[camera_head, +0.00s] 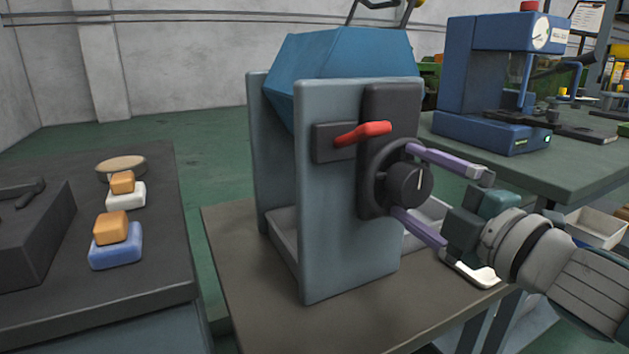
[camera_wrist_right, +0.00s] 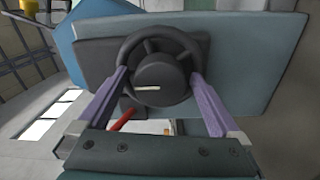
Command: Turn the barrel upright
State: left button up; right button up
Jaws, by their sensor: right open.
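The blue faceted barrel (camera_head: 345,62) sits between two grey-blue side plates (camera_head: 325,220) of a stand, tilted in the head view. A black handwheel (camera_head: 408,184) with a round hub is on the near plate, and it also shows in the right wrist view (camera_wrist_right: 157,72). A red lever (camera_head: 363,133) sticks out left of the wheel. My right gripper (camera_head: 408,180) is open, its two purple fingers reaching to either side of the wheel; contact is not clear. In the wrist view the fingers (camera_wrist_right: 158,85) flank the wheel's lower half. My left gripper is not in view.
The stand rests on a brown-topped table (camera_head: 255,310). A dark bench (camera_head: 70,310) at left holds orange and pale blocks and a round wooden disc (camera_head: 121,163). A blue press (camera_head: 495,85) stands on a green table at right. A white bin (camera_head: 596,228) sits low at right.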

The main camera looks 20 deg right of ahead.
jog(key=s, duration=1)
jog(key=shift+d, duration=0.4)
jog(key=shift+f, duration=0.1)
